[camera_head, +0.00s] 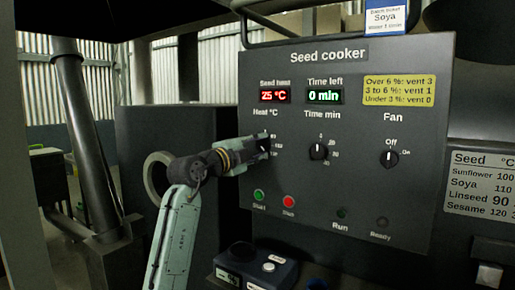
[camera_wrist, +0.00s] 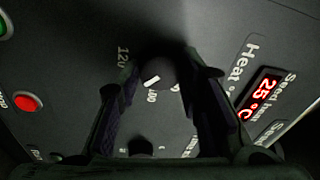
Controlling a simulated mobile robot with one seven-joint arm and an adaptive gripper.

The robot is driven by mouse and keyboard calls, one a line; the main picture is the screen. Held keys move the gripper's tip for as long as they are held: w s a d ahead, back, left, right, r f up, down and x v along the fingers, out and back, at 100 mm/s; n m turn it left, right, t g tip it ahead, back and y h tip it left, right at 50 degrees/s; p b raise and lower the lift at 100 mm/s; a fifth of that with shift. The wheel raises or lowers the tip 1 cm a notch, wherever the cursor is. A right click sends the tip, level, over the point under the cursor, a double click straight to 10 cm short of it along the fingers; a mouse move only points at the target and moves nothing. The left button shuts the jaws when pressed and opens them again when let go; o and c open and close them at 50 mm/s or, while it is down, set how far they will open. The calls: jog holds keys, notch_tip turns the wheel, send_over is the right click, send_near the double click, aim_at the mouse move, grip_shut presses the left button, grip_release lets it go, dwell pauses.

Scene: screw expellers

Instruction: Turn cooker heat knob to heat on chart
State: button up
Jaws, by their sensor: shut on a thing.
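The heat knob (camera_wrist: 160,70) is a dark round knob in the wrist view, its white mark close to the 100 label; a 120 label stands to its left. My gripper (camera_wrist: 165,82) is shut on this knob, one finger on each side. The chart (camera_head: 481,184) at the right lists Sunflower 100, Soya 110, Linseed 90 and Sesame 120. The batch ticket (camera_head: 385,18) at the top reads Soya. The seed heat display (camera_head: 275,95) shows 25 °C.
The time knob (camera_head: 318,151) and fan knob (camera_head: 389,158) are to the right on the cooker panel (camera_head: 350,205). The green start button (camera_head: 258,195) and red button (camera_head: 289,201) lie below my gripper. A dark boxed device (camera_head: 256,267) stands below the panel.

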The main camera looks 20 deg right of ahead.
jog(key=o, duration=1.2)
jog(key=shift+c, duration=0.2)
jog(key=v, duration=1.2)
